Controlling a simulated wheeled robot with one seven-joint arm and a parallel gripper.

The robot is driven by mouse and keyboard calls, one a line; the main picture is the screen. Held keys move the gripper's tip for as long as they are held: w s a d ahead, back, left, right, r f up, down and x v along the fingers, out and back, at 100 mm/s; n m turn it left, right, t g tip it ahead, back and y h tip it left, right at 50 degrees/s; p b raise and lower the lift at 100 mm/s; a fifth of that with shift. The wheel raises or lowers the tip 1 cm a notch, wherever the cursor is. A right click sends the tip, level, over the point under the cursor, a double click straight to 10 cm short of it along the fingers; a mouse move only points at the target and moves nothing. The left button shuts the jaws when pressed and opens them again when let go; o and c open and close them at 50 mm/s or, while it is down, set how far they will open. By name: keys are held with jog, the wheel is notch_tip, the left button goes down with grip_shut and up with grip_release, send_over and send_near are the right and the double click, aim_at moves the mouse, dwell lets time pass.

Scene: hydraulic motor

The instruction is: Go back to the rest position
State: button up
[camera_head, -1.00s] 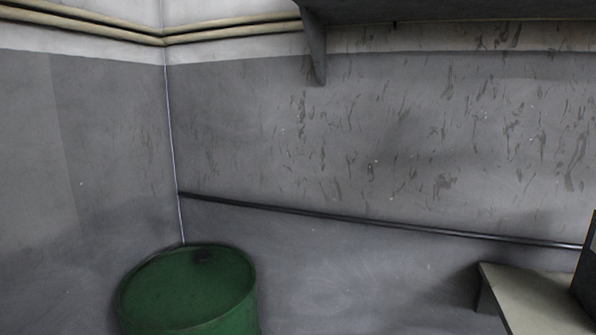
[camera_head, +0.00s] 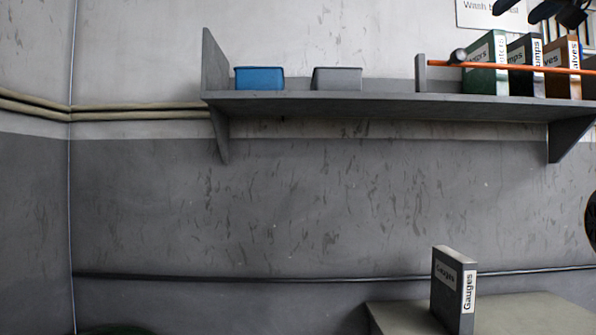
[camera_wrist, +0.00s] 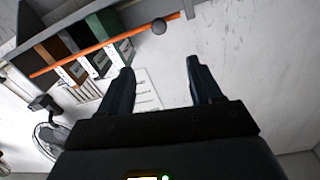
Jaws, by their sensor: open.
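My gripper (camera_wrist: 159,65) is open, with its two dark fingers spread and nothing between them in the wrist view. The fingers point toward a light wall and a tilted shelf with binders. The binders and an orange bar (camera_wrist: 105,47) with a dark ball end lie beyond the fingers, up and to the left. In the head view, dark parts that look like my gripper (camera_head: 528,9) show at the top right edge, in front of the wall above the binders. Most of the arm is out of view.
A grey wall shelf (camera_head: 380,103) holds a blue bin (camera_head: 259,78), a grey bin (camera_head: 337,79) and several binders (camera_head: 487,68). A grey Gauges binder (camera_head: 453,290) stands on a bench (camera_head: 400,317). A green drum (camera_head: 115,330) barely shows at bottom left.

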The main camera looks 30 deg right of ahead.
jog(key=w+f+y, duration=0.1)
jog(key=w+f, duration=0.4)
jog(key=f, duration=0.4)
jog(key=w+f+t+y, duration=0.1)
jog(key=w+f, duration=0.4)
jog(key=f, duration=0.5)
jog(key=w+f+y, duration=0.1)
jog(key=w+f, duration=0.5)
jog(key=f, duration=0.3)
jog(key=a+f+n+y, duration=0.1)
jog(key=a+f, duration=0.6)
jog(key=f, duration=0.6)
jog(key=a+f, duration=0.6)
jog(key=f, duration=0.7)
jog(key=s+a+f+n+y, duration=0.2)
jog(key=s+a+f+n, duration=0.1)
jog(key=s+a+f, duration=1.3)
jog(key=s+a+n+y, duration=0.1)
jog(key=s+a, duration=0.2)
jog(key=s, duration=0.4)
jog(key=s+a+n+y, duration=0.1)
jog(key=s+a+n, duration=0.1)
jog(key=s, duration=0.6)
jog(key=s+a+n+g+y, duration=0.1)
jog(key=s+a+y, duration=0.1)
jog(key=s+a, duration=0.3)
jog(key=shift+s+n, duration=0.4)
jog(key=shift+s, duration=0.75)
